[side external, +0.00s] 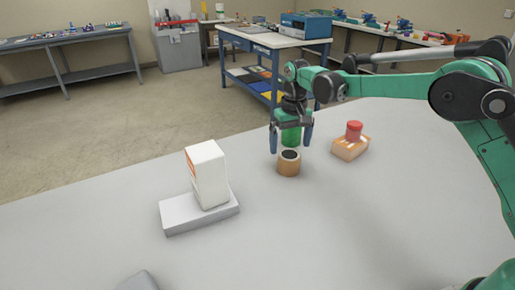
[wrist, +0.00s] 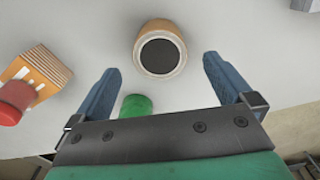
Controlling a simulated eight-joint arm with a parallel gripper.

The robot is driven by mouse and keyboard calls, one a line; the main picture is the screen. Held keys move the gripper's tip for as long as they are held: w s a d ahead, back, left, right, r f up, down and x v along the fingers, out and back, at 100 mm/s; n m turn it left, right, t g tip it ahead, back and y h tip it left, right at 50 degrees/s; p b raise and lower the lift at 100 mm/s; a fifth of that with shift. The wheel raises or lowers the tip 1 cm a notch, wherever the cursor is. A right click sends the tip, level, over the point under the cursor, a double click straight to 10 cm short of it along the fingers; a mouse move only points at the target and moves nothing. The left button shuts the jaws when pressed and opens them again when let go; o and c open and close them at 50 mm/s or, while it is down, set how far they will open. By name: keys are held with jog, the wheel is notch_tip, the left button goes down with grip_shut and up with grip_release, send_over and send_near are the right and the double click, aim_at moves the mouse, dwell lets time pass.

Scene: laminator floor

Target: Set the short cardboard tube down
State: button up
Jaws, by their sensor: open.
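The short cardboard tube (side external: 289,168) stands upright on the pale grey table (side external: 350,220), with a dark round top. It also shows in the wrist view (wrist: 144,66), just beyond the fingertips and apart from them. My gripper (side external: 290,147) is open and empty, pointing down over the tube area. In the wrist view its two blue fingers (wrist: 161,66) are spread wide with nothing between their tips. A green cylinder (side external: 291,137) shows between the fingers in the side view. In the wrist view the green cylinder (wrist: 137,105) is partly hidden by my gripper.
An orange-and-white block (side external: 350,149) with a red cylinder (side external: 354,131) on top lies right of the tube. A white box (side external: 206,175) stands on a pale slab (side external: 200,212) at left. A grey object (side external: 138,282) shows at the bottom edge. The table's front middle is clear.

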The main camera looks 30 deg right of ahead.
aim_at(290, 154)
jog(key=s+r+t, duration=0.4)
jog(key=s+r, duration=0.5)
jog(key=r, duration=0.3)
jog(key=s+f+n+t, duration=0.1)
jog(key=s+f+t, duration=0.2)
jog(key=s, duration=0.7)
jog(key=shift+s+a+f+n, duration=0.25)
jog(key=shift+f+n, duration=0.15)
jog(key=shift+f, duration=0.35)
